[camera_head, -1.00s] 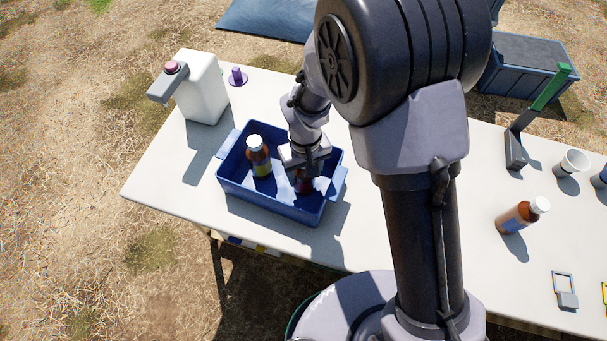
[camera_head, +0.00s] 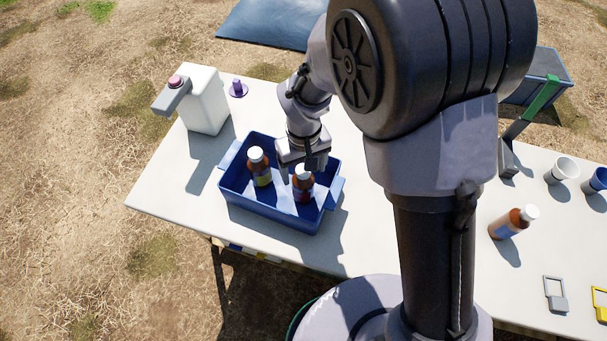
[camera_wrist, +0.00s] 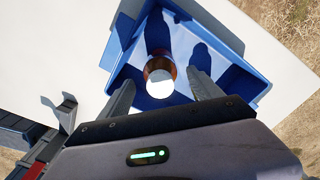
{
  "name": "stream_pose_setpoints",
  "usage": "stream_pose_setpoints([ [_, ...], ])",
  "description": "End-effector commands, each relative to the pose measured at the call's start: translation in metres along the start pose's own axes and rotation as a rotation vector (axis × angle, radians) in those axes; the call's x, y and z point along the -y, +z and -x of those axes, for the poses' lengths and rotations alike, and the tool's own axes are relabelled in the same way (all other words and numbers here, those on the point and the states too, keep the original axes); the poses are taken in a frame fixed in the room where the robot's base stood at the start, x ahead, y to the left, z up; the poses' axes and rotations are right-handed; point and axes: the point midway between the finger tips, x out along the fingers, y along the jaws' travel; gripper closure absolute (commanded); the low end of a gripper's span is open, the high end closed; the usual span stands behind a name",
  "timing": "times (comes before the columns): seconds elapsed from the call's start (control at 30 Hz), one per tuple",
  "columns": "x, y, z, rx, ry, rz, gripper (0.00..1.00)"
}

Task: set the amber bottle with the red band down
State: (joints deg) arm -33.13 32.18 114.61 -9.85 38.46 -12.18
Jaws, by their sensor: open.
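The amber bottle with the red band (camera_head: 302,188) stands upright in the right part of the blue tub (camera_head: 262,219). It has a white cap, and its label is partly in shade, the band hard to make out. In the wrist view its white cap (camera_wrist: 160,79) shows between my fingers, with the tub (camera_wrist: 247,88) around it. My gripper (camera_head: 303,168) is open just above and behind the bottle, its fingers apart from each other. A second amber bottle (camera_head: 260,170), with a yellow-green label, stands upright to its left in the tub.
A white jug (camera_head: 207,103) and a small purple piece (camera_head: 237,88) stand at the table's far left.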

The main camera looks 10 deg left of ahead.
Motion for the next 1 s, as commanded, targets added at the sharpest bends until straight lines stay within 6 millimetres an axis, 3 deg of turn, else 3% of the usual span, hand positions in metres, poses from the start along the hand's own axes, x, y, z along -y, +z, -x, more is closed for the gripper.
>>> stream_pose_setpoints([
  [0.03, 0.000, -0.001, 0.019, -0.003, 0.000, 0.000, 0.26],
  [0.13, 0.000, -0.001, 0.038, -0.002, 0.001, 0.001, 0.26],
  [0.43, -0.003, 0.001, 0.056, -0.006, -0.001, -0.012, 0.26],
  [0.53, -0.022, 0.011, 0.092, -0.058, -0.010, -0.107, 0.26],
  [0.63, -0.053, 0.041, 0.153, -0.154, -0.030, -0.294, 0.26],
  [0.7, -0.071, 0.072, 0.191, -0.228, -0.047, -0.435, 0.26],
  [0.8, -0.085, 0.121, 0.231, -0.332, -0.070, -0.626, 0.26],
  [0.9, -0.089, 0.163, 0.254, -0.429, -0.090, -0.786, 0.26],
  [1.0, -0.087, 0.192, 0.263, -0.500, -0.104, -0.898, 0.26],
])
